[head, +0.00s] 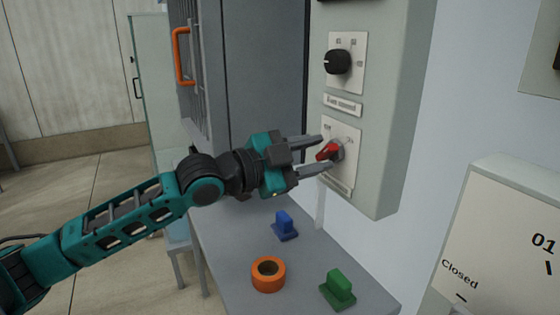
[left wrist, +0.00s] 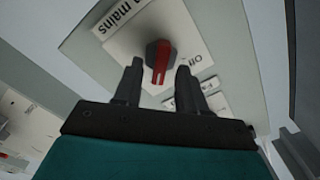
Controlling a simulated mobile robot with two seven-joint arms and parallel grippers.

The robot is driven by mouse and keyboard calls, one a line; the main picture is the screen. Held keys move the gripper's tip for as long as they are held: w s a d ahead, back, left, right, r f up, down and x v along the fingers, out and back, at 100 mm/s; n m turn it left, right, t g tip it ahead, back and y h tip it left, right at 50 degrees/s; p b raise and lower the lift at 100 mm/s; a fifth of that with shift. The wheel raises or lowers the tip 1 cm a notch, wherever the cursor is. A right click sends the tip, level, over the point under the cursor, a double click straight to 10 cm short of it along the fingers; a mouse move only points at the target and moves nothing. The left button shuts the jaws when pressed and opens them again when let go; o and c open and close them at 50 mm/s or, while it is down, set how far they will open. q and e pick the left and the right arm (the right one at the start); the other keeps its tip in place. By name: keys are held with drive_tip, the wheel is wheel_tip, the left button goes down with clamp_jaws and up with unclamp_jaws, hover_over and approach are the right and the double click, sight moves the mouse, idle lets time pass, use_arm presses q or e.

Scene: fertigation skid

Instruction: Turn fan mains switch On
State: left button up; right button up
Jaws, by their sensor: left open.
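The fan mains switch (head: 330,151) is a red rotary handle on a grey base, on a pale plate (head: 352,136) low on the wall panel. In the left wrist view the red switch (left wrist: 159,58) lies just beyond and between the fingertips, near the printed words "mains" and "Off". My left gripper (head: 325,153) is open, its two fingers on either side of the handle. Whether they touch it I cannot tell. It also shows in the left wrist view (left wrist: 159,72). My right gripper is in neither view.
A black fan speed knob (head: 338,62) sits above the switch on the panel (head: 385,120). Below is a grey table (head: 225,228) with an orange ring (head: 268,274), a blue block (head: 285,226) and a green block (head: 338,290). A grey cabinet (head: 255,75) stands left of the panel.

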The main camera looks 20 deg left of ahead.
use_arm(q)
drive_tip(key=b+v, duration=1.1)
drive_tip(key=v, duration=0.1)
drive_tip(key=shift+b, duration=0.35)
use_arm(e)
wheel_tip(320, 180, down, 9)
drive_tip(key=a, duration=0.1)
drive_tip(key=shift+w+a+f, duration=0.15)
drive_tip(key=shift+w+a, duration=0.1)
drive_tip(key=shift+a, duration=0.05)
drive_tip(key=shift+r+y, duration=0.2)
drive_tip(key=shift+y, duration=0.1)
